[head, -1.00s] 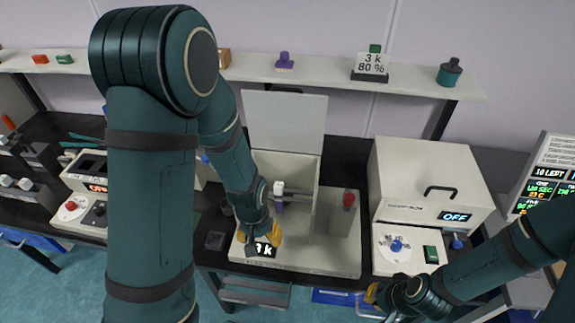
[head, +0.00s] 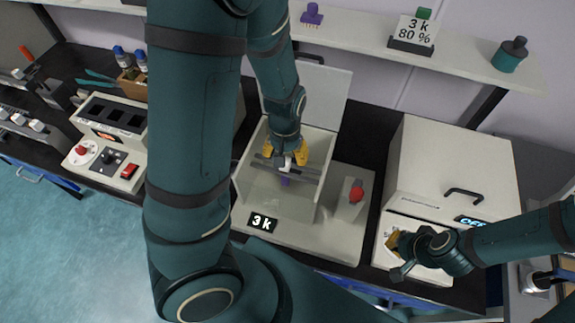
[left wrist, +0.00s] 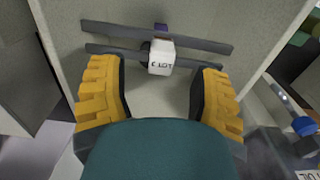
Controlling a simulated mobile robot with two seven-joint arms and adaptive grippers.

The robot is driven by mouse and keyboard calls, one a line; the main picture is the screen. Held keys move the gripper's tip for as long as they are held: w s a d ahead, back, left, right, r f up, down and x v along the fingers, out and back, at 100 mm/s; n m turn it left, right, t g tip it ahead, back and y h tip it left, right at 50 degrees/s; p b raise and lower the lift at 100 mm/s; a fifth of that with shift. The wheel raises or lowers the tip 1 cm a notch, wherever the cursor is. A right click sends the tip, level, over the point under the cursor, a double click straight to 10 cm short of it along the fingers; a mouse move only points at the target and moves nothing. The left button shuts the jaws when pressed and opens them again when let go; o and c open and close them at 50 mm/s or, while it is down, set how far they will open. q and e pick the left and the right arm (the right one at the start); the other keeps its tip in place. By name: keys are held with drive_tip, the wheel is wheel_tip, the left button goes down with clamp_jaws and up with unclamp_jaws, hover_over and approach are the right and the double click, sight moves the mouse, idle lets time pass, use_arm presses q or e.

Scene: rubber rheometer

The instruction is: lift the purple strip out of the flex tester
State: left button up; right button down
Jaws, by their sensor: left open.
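The flex tester (head: 345,225) is a cream machine with its lid raised, an open chamber and a "3 k" display. The purple strip (head: 285,181) shows as a small patch inside the chamber, below the grey bars. A sliver of purple also shows behind the bars in the left wrist view (left wrist: 161,28). A white labelled tab (left wrist: 161,57) sits at the bars, in line with the purple. My left gripper (head: 286,157) is open over the chamber, its yellow fingers (left wrist: 160,88) apart on either side of the tab. My right gripper (head: 396,250) is by the oven front; its jaws are unclear.
The tester's raised lid (head: 318,88) stands behind my left gripper, and chamber walls surround it. A red button post (head: 352,197) is to the right. A cream oven (head: 450,165) stands further right. A shelf (head: 460,75) with a "3 k 80 %" sign (head: 415,32) runs behind.

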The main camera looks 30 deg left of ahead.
use_arm(q)
drive_tip(key=shift+s+f, duration=0.1)
drive_tip(key=shift+f, duration=0.5)
wheel_tip(320, 180, down, 4)
drive_tip(key=shift+a+f+b, duration=0.1)
drive_tip(key=shift+f+b, duration=0.05)
drive_tip(key=shift+b, duration=0.4)
drive_tip(key=shift+w, duration=0.2)
clamp_jaws()
